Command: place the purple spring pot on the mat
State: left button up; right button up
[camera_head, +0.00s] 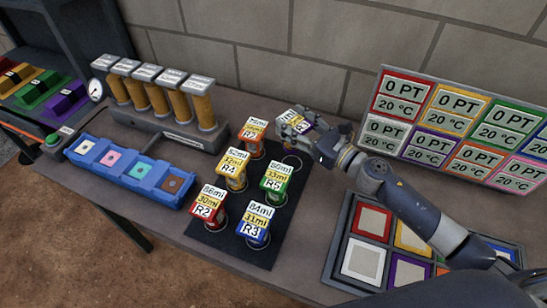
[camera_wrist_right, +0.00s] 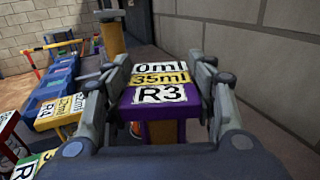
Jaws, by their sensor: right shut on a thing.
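In the head view, the right gripper (camera_head: 297,123) is at the far right corner of the dark mat (camera_head: 213,247); the pot there is mostly hidden by the fingers. A round ring (camera_head: 291,161) shows just below the gripper. I cannot tell whether the pot touches the mat. My left gripper is not in view.
Several labelled pots stand on the mat, including a green one (camera_head: 275,177) and an orange-red one (camera_head: 252,134) near the gripper. A blue tray (camera_head: 130,176) and yellow columns (camera_head: 157,100) are left. A sign board (camera_head: 461,130) and framed coloured squares (camera_head: 367,262) are right.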

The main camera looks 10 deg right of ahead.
jog(key=shift+s+d+f, duration=0.1)
jog(key=shift+s+f, duration=0.05)
jog(key=shift+f, duration=0.35)
jog(key=shift+s+d+f, duration=0.1)
jog(key=shift+s+f, duration=0.05)
jog(key=shift+f, duration=0.3)
jog(key=f, duration=0.3)
jog(key=shift+w+a+f+b, duration=0.15)
jog(key=shift+w+f+b, duration=0.1)
jog(key=shift+f+b, duration=0.1)
jog(key=shift+f, duration=0.4)
jog(key=shift+s, duration=0.1)
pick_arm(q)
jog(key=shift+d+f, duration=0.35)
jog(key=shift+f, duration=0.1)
pick_arm(e)
jog(key=shift+f, duration=0.1)
jog(key=o, duration=0.8)
jog(key=shift+f, duration=0.15)
jog(key=o, duration=0.4)
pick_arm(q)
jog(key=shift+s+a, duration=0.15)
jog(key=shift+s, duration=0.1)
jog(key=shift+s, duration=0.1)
